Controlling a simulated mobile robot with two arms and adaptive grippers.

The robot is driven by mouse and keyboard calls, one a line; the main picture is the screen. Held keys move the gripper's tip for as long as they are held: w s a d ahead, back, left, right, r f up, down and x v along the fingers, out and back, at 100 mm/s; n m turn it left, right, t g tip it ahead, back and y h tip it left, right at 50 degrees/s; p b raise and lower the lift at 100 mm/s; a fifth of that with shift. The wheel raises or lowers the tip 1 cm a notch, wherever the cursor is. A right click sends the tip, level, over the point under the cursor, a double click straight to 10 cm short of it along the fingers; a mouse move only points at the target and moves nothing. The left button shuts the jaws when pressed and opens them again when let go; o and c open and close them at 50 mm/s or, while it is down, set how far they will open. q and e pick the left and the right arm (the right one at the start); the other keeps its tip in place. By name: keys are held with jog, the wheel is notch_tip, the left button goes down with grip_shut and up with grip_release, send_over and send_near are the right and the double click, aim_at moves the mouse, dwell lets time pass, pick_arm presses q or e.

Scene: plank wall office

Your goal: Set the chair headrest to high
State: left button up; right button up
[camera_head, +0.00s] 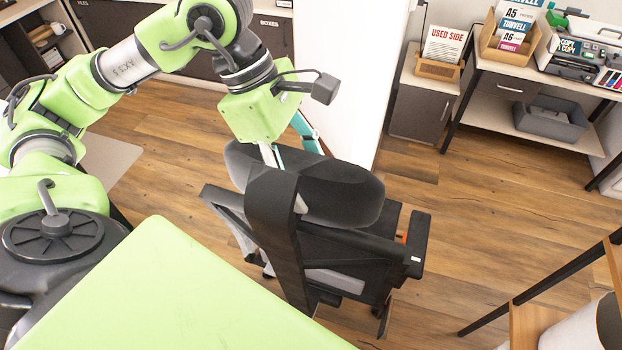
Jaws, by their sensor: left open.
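The black office chair (272,235) stands in the middle of the floor, seen from behind and above. Its dark grey headrest (345,190) is a wide padded cushion at the top of the backrest. My left gripper (270,156) comes down from above onto the headrest's middle. It is open, with a pale finger part in front of the cushion. Its fingertips are partly hidden, and I cannot tell whether they touch the headrest. My right gripper is out of view.
The chair's right armrest (418,245) sticks out to the right. A white partition (345,70) stands behind the chair. A desk (500,85) with paper boxes is at the back right, and a shelf frame (540,285) at the lower right. The wooden floor between is clear.

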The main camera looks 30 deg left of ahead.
pick_arm(q)
jog(key=shift+x, duration=1.2)
jog(key=c, duration=1.6)
notch_tip(320, 180, up, 3)
jog(key=shift+w+r+p, duration=0.1)
jog(key=shift+p, duration=0.65)
jog(key=shift+s+r, duration=0.2)
jog(key=o, duration=1.3)
jog(key=shift+w, duration=0.15)
jog(key=o, duration=0.3)
jog(key=shift+s, duration=0.4)
